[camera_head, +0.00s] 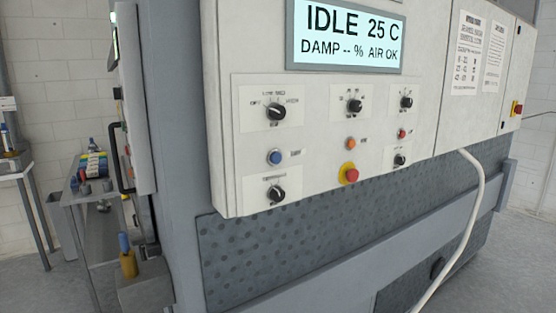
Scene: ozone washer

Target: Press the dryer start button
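A grey machine carries a pale control panel (318,190). On it are a blue button (275,157), an orange button (351,143), a small red button (402,134) and a red mushroom button (350,175) on a yellow base. The small labels beside the buttons are too blurred to read, so I cannot tell which one is the dryer start. A display (346,35) above reads "IDLE 25 C, DAMP -- % AIR OK". Neither of my grippers is in view.
Several black knobs, one of them the upper left knob (276,113), surround the buttons. A white hose (478,200) hangs at the right. A yellow bottle (128,264) stands at the lower left, near a metal trolley (75,197). Floor shows at the right.

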